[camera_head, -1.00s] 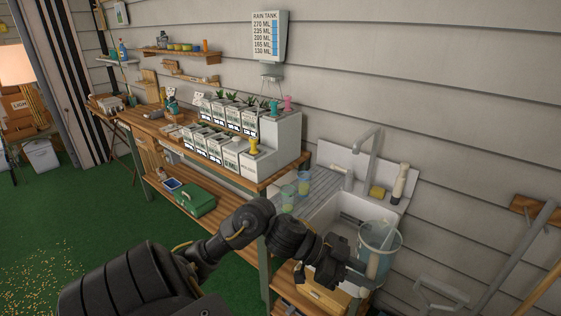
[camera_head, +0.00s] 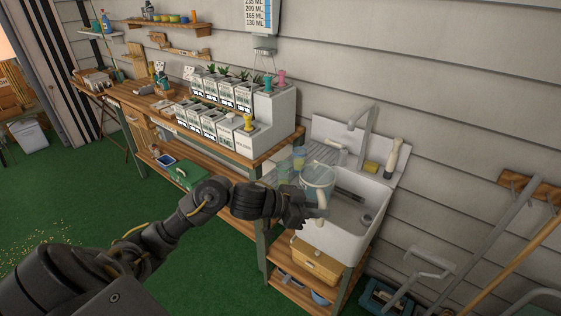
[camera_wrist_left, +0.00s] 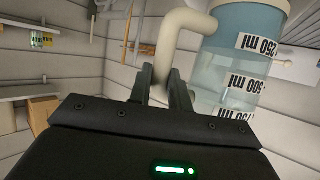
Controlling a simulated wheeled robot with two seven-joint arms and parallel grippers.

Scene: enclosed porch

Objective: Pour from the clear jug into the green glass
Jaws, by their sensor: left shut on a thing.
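The clear jug (camera_head: 319,181) is held over the left part of the sink, beside the drainboard. My left gripper (camera_head: 303,212) is shut on its pale handle, which fills the space between the fingers in the left wrist view (camera_wrist_left: 168,70). There the jug (camera_wrist_left: 228,62) shows bluish contents and upside-down volume labels. In the head view the jug looks about upright. Two small tinted glasses stand on the drainboard just left of it, a nearer one (camera_head: 284,170) and a farther one (camera_head: 298,157). Which is the green one is hard to tell. My right gripper is out of view.
The white sink (camera_head: 345,238) has a tall faucet (camera_head: 364,122) behind it. A workbench with white planter boxes (camera_head: 215,125) and a tiered stand adjoins on the left. A wooden box (camera_head: 316,262) is on the shelf below. Tools hang on the right wall.

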